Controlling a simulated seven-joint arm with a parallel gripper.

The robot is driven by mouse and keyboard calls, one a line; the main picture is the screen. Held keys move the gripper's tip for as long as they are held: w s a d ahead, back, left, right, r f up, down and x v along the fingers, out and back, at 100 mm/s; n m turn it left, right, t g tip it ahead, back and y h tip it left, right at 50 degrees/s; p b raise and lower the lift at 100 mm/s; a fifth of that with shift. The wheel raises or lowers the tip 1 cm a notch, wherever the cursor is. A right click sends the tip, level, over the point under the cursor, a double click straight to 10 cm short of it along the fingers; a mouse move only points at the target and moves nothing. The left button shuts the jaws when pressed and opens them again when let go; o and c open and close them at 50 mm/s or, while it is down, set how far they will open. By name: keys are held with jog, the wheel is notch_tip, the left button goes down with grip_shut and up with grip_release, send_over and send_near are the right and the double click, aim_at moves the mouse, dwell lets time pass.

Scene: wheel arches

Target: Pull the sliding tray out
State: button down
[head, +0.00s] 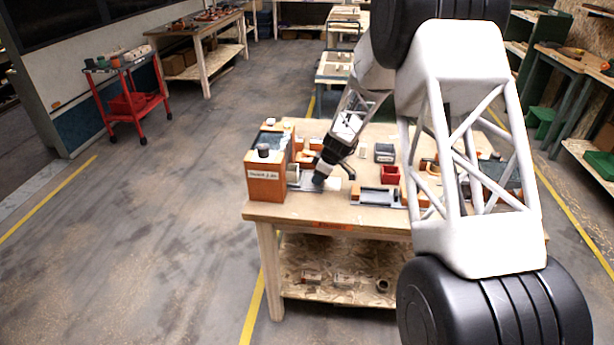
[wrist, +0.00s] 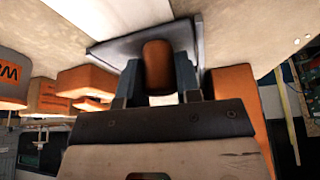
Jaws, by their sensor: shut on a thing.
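In the wrist view, an orange-brown rounded handle (wrist: 157,65) stands between the two fingers of my gripper (wrist: 155,85), and the gripper is shut on it. Behind the handle is the grey, thin-edged plate of what looks like the sliding tray (wrist: 112,49). In the head view, my gripper (head: 319,182) is low over the front left of the workbench, just right of an orange box (head: 265,185) with a white label. A grey strip (head: 301,187) shows between box and gripper. The handle is hidden there, and how far the tray is out is unclear.
The wooden workbench (head: 340,211) also holds a grey fixture (head: 375,197) right of the gripper, a red bin (head: 390,175) and a dark device (head: 384,153). Orange blocks (wrist: 85,82) lie left in the wrist view. Some bare bench top lies along the front edge.

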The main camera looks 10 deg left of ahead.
jog(key=d, duration=0.7)
jog(key=shift+d, duration=0.3)
jog(key=c, duration=0.8)
grip_release()
jog(key=shift+r, duration=0.1)
jog(key=v, duration=0.7)
jog(key=shift+r, duration=0.25)
jog(key=shift+d, duration=0.15)
jog(key=shift+r, duration=0.1)
